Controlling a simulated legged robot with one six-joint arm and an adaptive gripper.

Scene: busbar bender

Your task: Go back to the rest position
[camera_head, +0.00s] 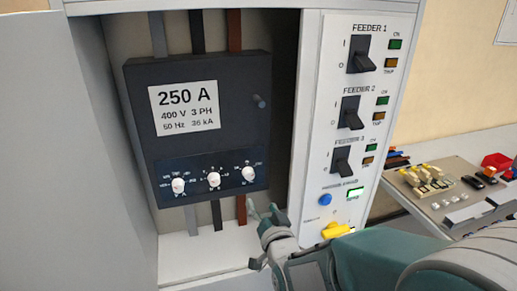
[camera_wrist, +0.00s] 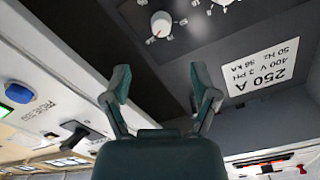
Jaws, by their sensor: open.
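My gripper (camera_head: 265,212) is open and empty in the head view, in front of the cabinet opening, just below the right end of the dark breaker unit (camera_head: 258,80). In the wrist view, my gripper (camera_wrist: 161,74) shows two spread fingers with nothing between them. This view looks upside down. The breaker's label reads 250 A. White dial knobs sit along its lower edge, the nearest being the right knob (camera_head: 248,174). The fingers appear apart from the breaker and knobs.
A white panel right of the opening holds feeder switches (camera_head: 361,54), a blue button (camera_head: 325,200) and a yellow handle (camera_head: 338,230), close to my arm. An open grey door (camera_head: 70,150) stands at left. A bench (camera_head: 462,215) with small parts is at right.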

